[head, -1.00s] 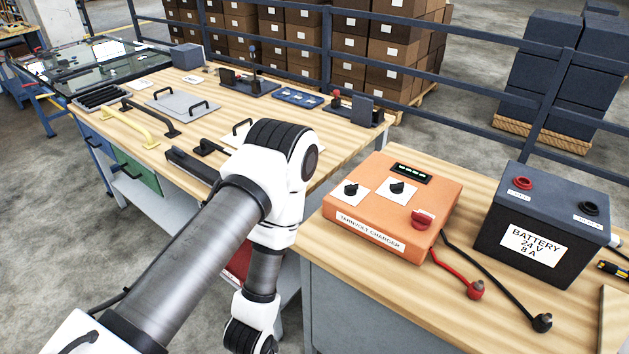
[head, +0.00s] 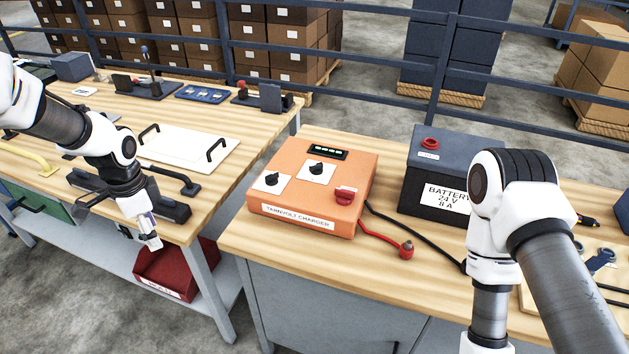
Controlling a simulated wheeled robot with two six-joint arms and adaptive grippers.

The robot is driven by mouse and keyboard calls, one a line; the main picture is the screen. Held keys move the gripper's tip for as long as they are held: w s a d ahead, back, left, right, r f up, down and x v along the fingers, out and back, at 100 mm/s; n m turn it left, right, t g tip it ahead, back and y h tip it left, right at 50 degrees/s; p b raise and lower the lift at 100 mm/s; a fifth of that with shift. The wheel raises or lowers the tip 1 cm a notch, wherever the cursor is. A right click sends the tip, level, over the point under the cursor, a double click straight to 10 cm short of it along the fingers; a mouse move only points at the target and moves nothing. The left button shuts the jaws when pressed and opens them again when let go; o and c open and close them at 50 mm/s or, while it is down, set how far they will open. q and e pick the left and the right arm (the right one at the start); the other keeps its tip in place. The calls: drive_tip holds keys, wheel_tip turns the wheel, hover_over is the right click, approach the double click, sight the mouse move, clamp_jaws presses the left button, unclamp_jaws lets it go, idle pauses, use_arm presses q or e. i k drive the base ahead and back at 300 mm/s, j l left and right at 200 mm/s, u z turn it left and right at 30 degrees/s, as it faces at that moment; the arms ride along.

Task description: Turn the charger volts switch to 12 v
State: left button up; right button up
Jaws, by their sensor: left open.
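The orange Tarnvolt charger (head: 325,222) stands on the wooden bench in the middle of the head view. It has a left black knob (head: 272,179) and a right black knob (head: 317,168), each on a white plate. I cannot read the plates' markings, so I cannot tell which knob is the volts switch. A red knob (head: 345,195) is at its right front, and a small display (head: 313,152) with green marks is at its back. My left gripper (head: 140,240) is open and empty, left of the charger and apart from it. My right gripper is out of view below the picture.
A dark battery (head: 415,184) labelled 24 V 8 A stands right of the charger, partly behind my right arm. A red lead (head: 380,238) and a black lead lie on the bench. A gap separates this bench from the left table (head: 215,187) with its handles.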

sight(271, 180)
drive_tip(key=j+z, duration=0.5)
drive_tip(key=z, duration=0.25)
drive_tip(key=j+z, duration=0.35)
